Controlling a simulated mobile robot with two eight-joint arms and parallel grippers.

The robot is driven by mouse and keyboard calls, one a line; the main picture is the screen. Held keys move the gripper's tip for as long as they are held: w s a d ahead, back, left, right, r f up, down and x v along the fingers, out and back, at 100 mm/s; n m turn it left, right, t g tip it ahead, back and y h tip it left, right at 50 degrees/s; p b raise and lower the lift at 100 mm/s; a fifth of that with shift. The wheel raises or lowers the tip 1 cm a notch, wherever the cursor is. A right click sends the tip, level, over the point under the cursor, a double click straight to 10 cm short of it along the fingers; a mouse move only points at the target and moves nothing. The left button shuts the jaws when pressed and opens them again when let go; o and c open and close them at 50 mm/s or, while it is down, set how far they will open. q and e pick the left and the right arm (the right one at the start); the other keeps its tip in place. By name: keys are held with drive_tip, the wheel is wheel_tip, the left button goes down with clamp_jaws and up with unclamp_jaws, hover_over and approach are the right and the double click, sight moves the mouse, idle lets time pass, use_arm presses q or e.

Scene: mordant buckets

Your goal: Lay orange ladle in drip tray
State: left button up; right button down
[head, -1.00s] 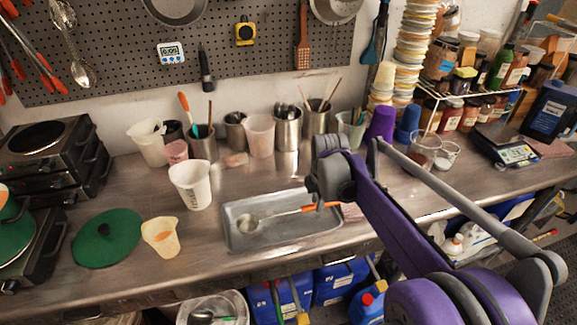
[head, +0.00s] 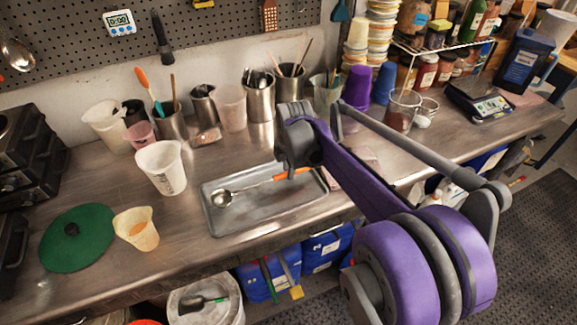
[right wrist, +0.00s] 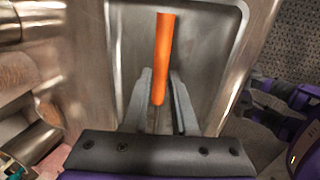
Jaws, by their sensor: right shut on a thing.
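The ladle has a steel bowl (head: 221,198) and an orange handle (head: 290,174). It lies lengthwise over the grey metal drip tray (head: 268,214), bowl toward the tray's left end. I cannot tell whether the bowl touches the tray floor. My right gripper (head: 299,165) is at the tray's right part, at the handle; its fingertips are largely hidden in the head view. In the right wrist view the gripper (right wrist: 161,78) has its two grey fingers on either side of the orange handle (right wrist: 165,45), shut on it, above the tray. My left gripper is not in view.
A white beaker (head: 160,168) stands left of the tray. A small cream cup (head: 136,229) and a green lid (head: 77,237) lie further left. Steel utensil pots (head: 260,97) line the back wall. A purple cup (head: 357,86) stands at back right. The counter's front edge is close to the tray.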

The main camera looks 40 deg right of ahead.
drive_tip(key=shift+f, duration=0.4)
drive_tip(key=c, duration=0.6)
unclamp_jaws()
drive_tip(key=v, duration=1)
drive_tip(key=shift+s+a+r, duration=0.1)
drive_tip(key=shift+r, duration=0.3)
